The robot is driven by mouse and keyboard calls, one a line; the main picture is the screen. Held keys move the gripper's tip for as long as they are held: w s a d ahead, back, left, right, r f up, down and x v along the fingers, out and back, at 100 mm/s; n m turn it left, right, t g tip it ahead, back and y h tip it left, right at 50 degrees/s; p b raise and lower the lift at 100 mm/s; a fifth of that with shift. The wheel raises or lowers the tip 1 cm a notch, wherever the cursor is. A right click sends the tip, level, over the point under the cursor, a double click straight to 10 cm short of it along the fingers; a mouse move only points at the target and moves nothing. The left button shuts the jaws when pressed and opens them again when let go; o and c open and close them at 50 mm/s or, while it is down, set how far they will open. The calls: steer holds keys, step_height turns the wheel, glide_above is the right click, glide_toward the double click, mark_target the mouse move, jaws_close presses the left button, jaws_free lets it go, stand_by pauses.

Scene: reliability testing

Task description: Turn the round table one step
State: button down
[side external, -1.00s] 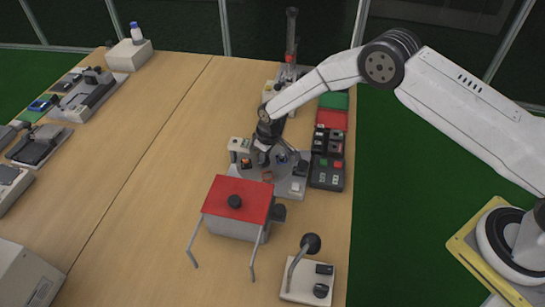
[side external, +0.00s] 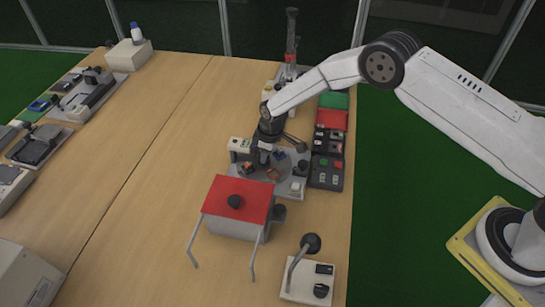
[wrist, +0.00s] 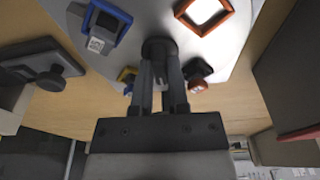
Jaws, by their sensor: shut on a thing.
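The round table (side external: 262,184) is a grey disc on a light base on the right part of the bench. It carries small frames: an orange one (wrist: 205,14) and a blue one (wrist: 104,22) show in the wrist view, with a yellow-and-blue piece (wrist: 127,78) and a dark piece with a red-orange end (wrist: 197,77) nearer. My gripper (side external: 264,159) points down over the disc. In the wrist view, my gripper (wrist: 160,68) is shut on a dark round knob (wrist: 158,47) at the disc. The fingers partly hide the knob.
A red-topped grey box (side external: 237,199) with two rods stands just in front of the disc. A lever on a white base (side external: 305,282) is nearer. A black button panel (side external: 327,173) and red and green trays (side external: 333,119) lie right. The bench middle is clear.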

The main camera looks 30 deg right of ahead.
steer(key=shift+n, duration=0.4)
steer(key=shift+n, duration=1.2)
steer(key=shift+n+g, duration=0.3)
steer(key=shift+n, duration=0.5)
steer(key=shift+w+n+y, duration=0.1)
steer(key=shift+n+y, duration=0.2)
steer(key=shift+n, duration=0.9)
steer(key=shift+n+g, duration=0.3)
